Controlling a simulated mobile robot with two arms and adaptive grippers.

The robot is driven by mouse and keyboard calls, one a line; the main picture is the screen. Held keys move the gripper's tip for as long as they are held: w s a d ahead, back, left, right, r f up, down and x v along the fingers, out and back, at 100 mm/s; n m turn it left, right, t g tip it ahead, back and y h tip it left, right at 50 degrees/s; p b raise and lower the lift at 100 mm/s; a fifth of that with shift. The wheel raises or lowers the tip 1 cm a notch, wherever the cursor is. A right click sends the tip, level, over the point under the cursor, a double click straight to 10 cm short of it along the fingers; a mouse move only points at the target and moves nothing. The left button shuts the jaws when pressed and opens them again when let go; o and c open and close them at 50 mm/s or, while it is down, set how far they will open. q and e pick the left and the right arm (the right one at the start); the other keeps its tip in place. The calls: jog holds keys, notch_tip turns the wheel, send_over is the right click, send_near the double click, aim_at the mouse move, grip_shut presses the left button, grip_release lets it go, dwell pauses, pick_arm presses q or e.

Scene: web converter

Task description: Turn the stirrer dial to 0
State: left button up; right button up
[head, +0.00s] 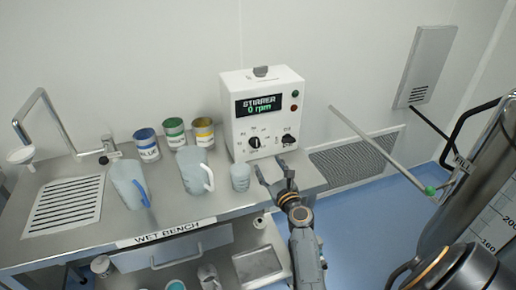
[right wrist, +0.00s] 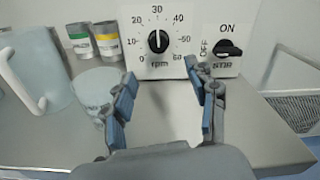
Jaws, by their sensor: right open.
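The white stirrer box (head: 285,85) stands at the back right of the wet bench. Its display (head: 259,104) reads "STIRRER 0 rpm". The black rpm dial (head: 254,142) is low on its front. In the right wrist view the dial (right wrist: 158,41) has a scale from 0 to 60, and its white mark looks upright, toward 30. A black STIR switch (right wrist: 228,49) is right of it; its handle looks turned toward OFF. My right gripper (head: 275,172) is open and empty in front of the box, apart from the dial. Its fingers (right wrist: 160,70) show below the dial. My left gripper is not in view.
A small beaker (head: 240,178) stands just left of my right gripper. Two jugs (head: 193,170) (head: 128,185) and coloured cans (head: 175,133) are further left. The bench top (right wrist: 170,122) under the gripper is clear. A metal vessel (head: 485,195) stands at the far right.

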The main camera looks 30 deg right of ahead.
aim_at(257, 147)
jog(key=b+x, duration=0.1)
jog(key=x, duration=0.9)
jog(key=shift+w, duration=0.35)
jog(key=c, duration=1.1)
jog(key=shift+f, duration=0.1)
jog(key=shift+c, duration=0.2)
